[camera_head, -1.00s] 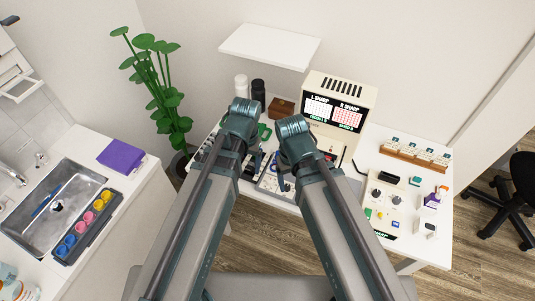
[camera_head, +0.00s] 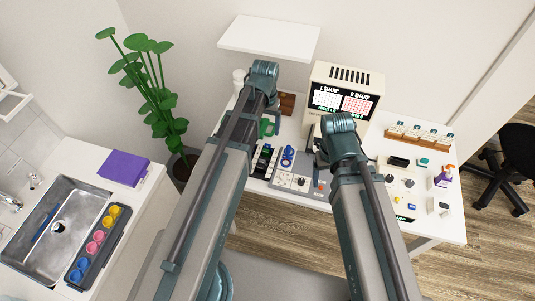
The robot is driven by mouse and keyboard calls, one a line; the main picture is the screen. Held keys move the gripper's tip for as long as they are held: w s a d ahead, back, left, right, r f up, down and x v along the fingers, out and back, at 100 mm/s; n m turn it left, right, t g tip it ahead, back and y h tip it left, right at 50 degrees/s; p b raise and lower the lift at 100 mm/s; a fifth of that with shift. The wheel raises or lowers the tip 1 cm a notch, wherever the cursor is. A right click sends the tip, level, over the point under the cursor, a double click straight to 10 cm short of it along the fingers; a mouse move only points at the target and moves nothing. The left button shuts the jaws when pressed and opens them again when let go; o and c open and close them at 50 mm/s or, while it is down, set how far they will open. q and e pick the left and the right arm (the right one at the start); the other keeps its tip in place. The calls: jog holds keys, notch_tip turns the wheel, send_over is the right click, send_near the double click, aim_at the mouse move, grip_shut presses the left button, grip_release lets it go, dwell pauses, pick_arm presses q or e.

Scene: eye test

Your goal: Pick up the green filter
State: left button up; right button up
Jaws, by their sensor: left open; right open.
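A green ring-like object with a handle (camera_head: 268,127) stands on the white table just right of my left forearm, partly hidden by it. A small teal-green block (camera_head: 424,162) lies on the right part of the table. I cannot tell which of these, if either, is the green filter. The end of my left arm, with the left gripper (camera_head: 263,76), is over the back left of the table. The end of my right arm, with the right gripper (camera_head: 338,127), is in front of the chart box. Both sets of fingers are mostly hidden by the wrists. No held object shows.
A cream chart box (camera_head: 345,75) stands at the back. A grey control panel (camera_head: 302,183) and a cream knob panel (camera_head: 400,184) lie in front. A wooden rack (camera_head: 420,138) is at the right. A wall shelf (camera_head: 269,38) and a plant (camera_head: 150,80) are nearby.

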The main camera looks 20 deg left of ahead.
aim_at(266, 149)
pick_arm(q)
notch_tip(266, 149, down, 8)
jog(key=b, duration=0.7)
jog(key=shift+f+b, duration=0.2)
jog(key=shift+b, duration=0.2)
jog(key=shift+r, duration=0.1)
pick_arm(e)
notch_tip(266, 149, down, 8)
jog(key=shift+f, duration=0.2)
pick_arm(q)
jog(key=f+b, duration=0.5)
jog(key=shift+s+d+f, duration=0.1)
jog(key=shift+s+f, duration=0.1)
pick_arm(e)
notch_tip(266, 149, down, 5)
jog(key=shift+f, duration=0.1)
pick_arm(q)
jog(key=shift+r, duration=0.1)
grip_shut()
